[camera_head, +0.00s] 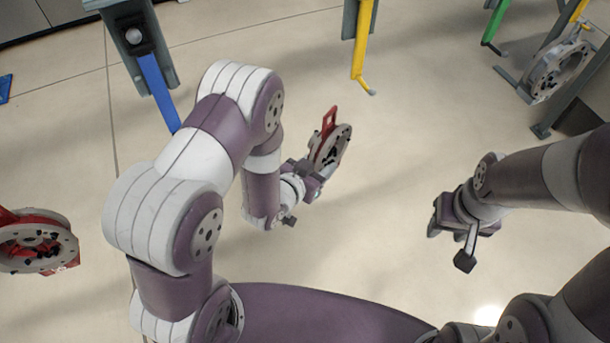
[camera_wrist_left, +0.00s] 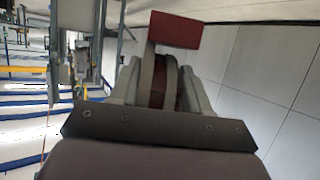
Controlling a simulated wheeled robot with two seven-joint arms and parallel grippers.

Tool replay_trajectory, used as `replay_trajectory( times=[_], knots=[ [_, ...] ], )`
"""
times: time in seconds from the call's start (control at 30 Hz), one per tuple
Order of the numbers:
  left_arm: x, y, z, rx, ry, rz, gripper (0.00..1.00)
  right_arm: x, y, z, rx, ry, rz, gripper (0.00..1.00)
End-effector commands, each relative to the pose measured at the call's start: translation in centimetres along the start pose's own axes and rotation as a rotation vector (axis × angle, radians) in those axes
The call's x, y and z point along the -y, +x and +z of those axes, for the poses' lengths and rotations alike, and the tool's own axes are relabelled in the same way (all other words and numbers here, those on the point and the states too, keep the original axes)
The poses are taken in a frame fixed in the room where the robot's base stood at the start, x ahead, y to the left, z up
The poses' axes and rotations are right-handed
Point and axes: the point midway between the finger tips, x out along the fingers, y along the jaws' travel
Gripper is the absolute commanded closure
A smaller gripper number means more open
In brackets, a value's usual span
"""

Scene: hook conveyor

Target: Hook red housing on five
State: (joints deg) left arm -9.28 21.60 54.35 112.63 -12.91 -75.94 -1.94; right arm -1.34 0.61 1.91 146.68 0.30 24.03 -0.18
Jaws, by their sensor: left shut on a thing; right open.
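The red housing (camera_head: 338,150) is a round grey-faced ring with a red body and a red loop on top. My left gripper (camera_head: 311,175) is shut on its lower side and holds it above the floor near the middle of the head view. In the left wrist view the housing (camera_wrist_left: 160,85) sits edge-on between the fingers, with its red top (camera_wrist_left: 175,30) above them. A yellow hook (camera_head: 362,50) hangs beyond it, apart from it. A blue hook (camera_head: 158,88) and a green hook (camera_head: 494,24) hang farther left and right. No hook numbers are readable. My right gripper (camera_head: 437,229) is open and empty.
Another red housing (camera_head: 38,243) is at the left edge. A grey ring-shaped housing (camera_head: 555,70) is at the upper right beside dark posts. Floor (camera_head: 410,130) is clear between my grippers and below the yellow hook.

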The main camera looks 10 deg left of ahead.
Motion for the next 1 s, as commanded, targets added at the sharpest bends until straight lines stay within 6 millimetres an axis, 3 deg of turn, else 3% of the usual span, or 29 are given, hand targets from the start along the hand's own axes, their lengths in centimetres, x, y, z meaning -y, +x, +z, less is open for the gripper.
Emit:
replay_trajectory(
  times=[0.03,0.2,0.4,0.63,1.0],
  knots=[
    [-1.7,-0.5,-2.4,-0.015,0.027,0.060,1.00,0.0,-0.3,0.0,0.000,0.000,0.000,0.57],
    [-7.4,-3.5,-7.1,-0.014,0.111,0.268,1.00,0.0,-0.7,-0.1,0.000,0.000,0.000,0.57],
    [-11.7,-7.3,-9.7,-0.010,0.178,0.438,1.00,0.0,-1.0,-0.1,0.000,0.000,0.000,0.57],
    [-12.9,-8.7,-10.2,-0.006,0.198,0.496,1.00,0.0,-1.0,-0.1,0.000,0.000,0.000,0.57],
    [-10.9,-7.4,-10.6,-0.007,0.198,0.493,1.00,0.0,-1.1,-0.1,0.000,0.000,0.000,0.57]
  ],
)
